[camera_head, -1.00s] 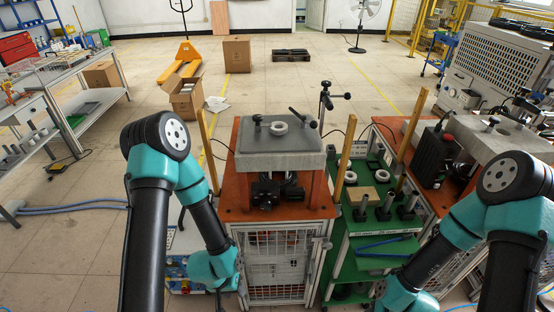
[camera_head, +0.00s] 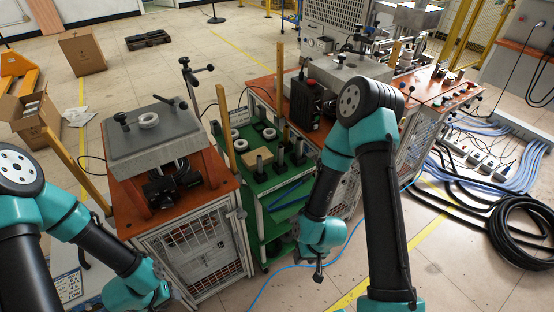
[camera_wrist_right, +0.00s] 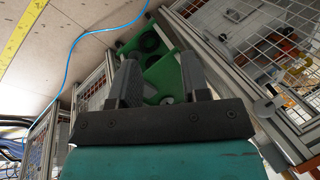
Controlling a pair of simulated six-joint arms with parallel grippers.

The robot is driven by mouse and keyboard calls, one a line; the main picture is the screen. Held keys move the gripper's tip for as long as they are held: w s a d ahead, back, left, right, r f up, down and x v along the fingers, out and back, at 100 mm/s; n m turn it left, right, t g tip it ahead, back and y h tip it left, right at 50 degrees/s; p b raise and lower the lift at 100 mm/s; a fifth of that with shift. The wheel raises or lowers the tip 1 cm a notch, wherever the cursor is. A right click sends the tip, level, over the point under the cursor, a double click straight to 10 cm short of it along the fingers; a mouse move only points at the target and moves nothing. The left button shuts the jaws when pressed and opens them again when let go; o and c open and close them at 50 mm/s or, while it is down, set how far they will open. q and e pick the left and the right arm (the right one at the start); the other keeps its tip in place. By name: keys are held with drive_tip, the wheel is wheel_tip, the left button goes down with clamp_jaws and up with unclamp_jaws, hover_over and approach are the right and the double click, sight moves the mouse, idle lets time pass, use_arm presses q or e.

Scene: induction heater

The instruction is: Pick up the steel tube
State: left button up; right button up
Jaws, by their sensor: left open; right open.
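Several dark upright cylindrical pieces (camera_head: 279,160) stand on the top of the green cart (camera_head: 262,182). I cannot tell which of them, if any, is the steel tube. My right gripper (camera_head: 318,272) hangs low in front of the cart, apart from these pieces. In the right wrist view its two fingers (camera_wrist_right: 162,85) are apart with nothing held, and green shelving shows beyond them. My left gripper (camera_head: 174,292) is low in front of the left orange-topped bench, mostly hidden by my own arm.
The left bench carries a grey block (camera_head: 155,140) with a white ring (camera_head: 148,120) on it. A yellow post (camera_head: 226,128) rises beside the green cart. A black box (camera_head: 306,100) stands on the right bench. A blue cable (camera_head: 300,266) crosses the floor.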

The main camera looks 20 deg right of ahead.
drive_tip(key=shift+o, duration=0.3)
drive_tip(key=shift+o, duration=1)
drive_tip(key=w+a+r+n+g+h, duration=0.1)
drive_tip(key=w+a+r+n+g, duration=0.15)
drive_tip(key=w+a+r, duration=0.75)
drive_tip(key=w+d+r+m+h, duration=0.1)
drive_tip(key=w+d+r+m, duration=0.3)
drive_tip(key=w+r+m, duration=0.3)
drive_tip(key=w+d+r+m+t+h, duration=0.1)
drive_tip(key=w+d+r+m, duration=0.3)
drive_tip(key=w+r+m, duration=0.3)
drive_tip(key=w+d+r+m, duration=0.4)
drive_tip(key=w+r+m, duration=0.3)
drive_tip(key=r, duration=0.5)
drive_tip(key=shift+w+r+t+h, duration=0.15)
drive_tip(key=shift+r+t+h, duration=0.2)
drive_tip(key=shift+h, duration=0.05)
